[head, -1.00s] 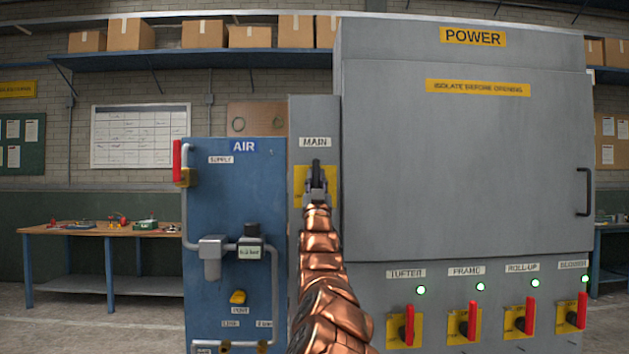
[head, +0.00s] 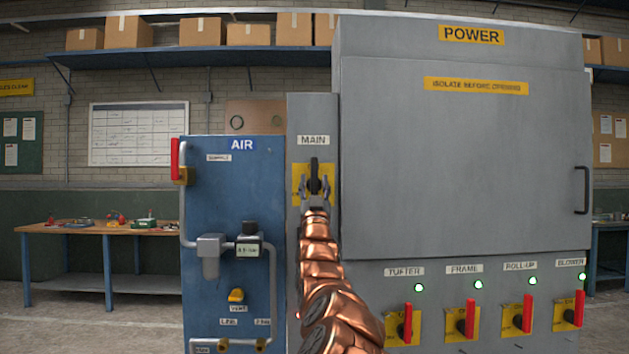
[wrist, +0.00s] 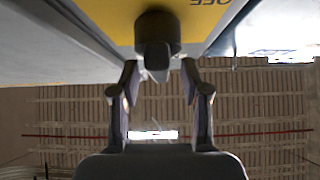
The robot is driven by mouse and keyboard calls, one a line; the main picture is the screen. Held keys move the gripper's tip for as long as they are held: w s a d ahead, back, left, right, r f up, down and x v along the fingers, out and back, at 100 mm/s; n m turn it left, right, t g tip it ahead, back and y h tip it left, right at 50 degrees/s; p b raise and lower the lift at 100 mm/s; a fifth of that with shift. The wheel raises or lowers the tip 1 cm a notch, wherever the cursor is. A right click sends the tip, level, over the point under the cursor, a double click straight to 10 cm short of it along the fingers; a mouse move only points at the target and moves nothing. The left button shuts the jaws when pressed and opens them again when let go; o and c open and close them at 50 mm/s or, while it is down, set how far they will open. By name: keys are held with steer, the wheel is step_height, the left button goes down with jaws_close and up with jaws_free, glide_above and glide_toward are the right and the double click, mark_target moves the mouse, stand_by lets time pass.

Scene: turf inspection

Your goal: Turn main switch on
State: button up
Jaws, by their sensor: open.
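The main switch (head: 314,168) is a black rotary handle on a yellow plate, under the MAIN label on a narrow grey panel. In the head view the handle looks upright, with its lower part partly hidden by my gripper (head: 314,188). In the wrist view the black knob (wrist: 157,32) is at top centre, and part of the plate's lettering shows upside down, apparently OFF. My gripper (wrist: 159,72) is open, its fingertips on either side of the handle's near end. A gap shows at each side, and I see no clear contact.
The blue AIR panel (head: 232,190) with pipes stands left of the switch. The large grey POWER cabinet (head: 465,190) stands right, with several red-handled switches and lit green lamps along its lower part. A workbench (head: 95,229) is at far left.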

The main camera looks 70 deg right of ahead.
steer(key=v, duration=0.9)
steer(key=shift+a, duration=0.15)
steer(key=shift+f, duration=0.1)
stand_by(1.0)
